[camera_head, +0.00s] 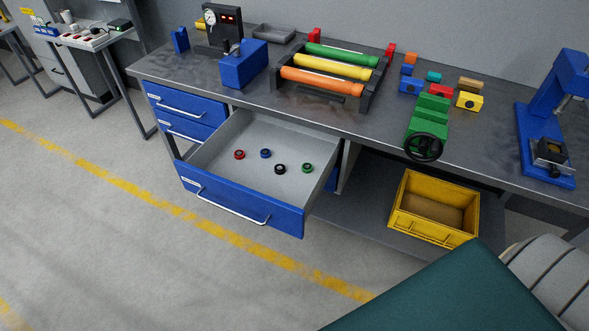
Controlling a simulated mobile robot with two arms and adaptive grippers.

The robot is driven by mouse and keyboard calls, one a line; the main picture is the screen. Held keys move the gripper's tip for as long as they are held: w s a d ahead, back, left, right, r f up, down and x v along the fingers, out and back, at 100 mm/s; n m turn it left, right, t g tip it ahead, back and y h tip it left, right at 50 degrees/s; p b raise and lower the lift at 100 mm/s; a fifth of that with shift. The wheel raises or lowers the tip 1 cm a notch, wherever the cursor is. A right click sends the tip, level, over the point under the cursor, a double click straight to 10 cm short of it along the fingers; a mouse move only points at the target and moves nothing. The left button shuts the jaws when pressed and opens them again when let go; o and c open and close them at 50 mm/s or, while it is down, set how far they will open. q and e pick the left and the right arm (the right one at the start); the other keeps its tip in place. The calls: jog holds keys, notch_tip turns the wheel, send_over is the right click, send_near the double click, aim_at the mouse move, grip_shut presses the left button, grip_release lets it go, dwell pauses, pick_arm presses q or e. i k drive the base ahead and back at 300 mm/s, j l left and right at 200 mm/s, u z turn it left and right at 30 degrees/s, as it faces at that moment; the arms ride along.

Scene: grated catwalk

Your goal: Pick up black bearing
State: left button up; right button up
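The black bearing (280,169) is a small dark ring lying flat on the floor of the open drawer (229,206). A blue bearing (265,153) lies behind it to the left, a red bearing (239,154) farther left, and a green bearing (307,168) to its right. The bearings are apart from one another. Nothing covers the black bearing. Neither of my grippers shows in the head view. A teal and grey shape at the lower right hides part of the floor there.
The drawer is pulled out from the workbench (203,84). Above it stand a rack (362,99) with coloured rollers and a blue box (243,67). A green vise with a black handwheel (424,147) reaches the bench edge. A yellow crate (397,218) sits on the lower shelf.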

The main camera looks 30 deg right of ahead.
aim_at(279, 169)
jog(key=i+l, duration=0.3)
jog(key=l, duration=0.15)
jog(key=i+l, duration=0.3)
jog(key=l, duration=0.15)
